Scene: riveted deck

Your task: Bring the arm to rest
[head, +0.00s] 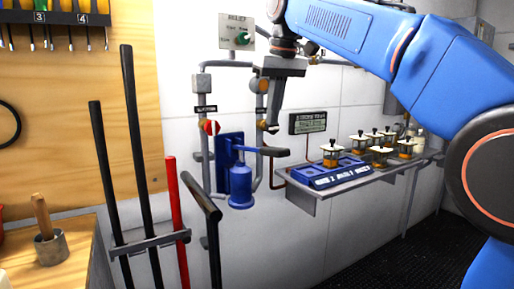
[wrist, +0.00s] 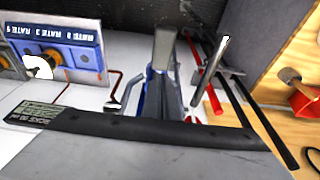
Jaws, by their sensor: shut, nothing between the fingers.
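My arm reaches in from the right in the head view, with my gripper (head: 272,127) pointing down in front of the white wall. Its fingers are shut with nothing held. The tips are just above the dark handle (head: 274,152) of a blue hand pump (head: 240,187); I cannot tell whether they touch it. The blue pump also shows near the middle of the wrist view (wrist: 152,95), partly hidden. A long black bar crosses the wrist view close to the camera.
A small display (head: 307,123) and a relief panel (head: 237,32) are on the wall. Long black bars and a red bar (head: 177,215) stand in a rack at left. Pipes run around the pump.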

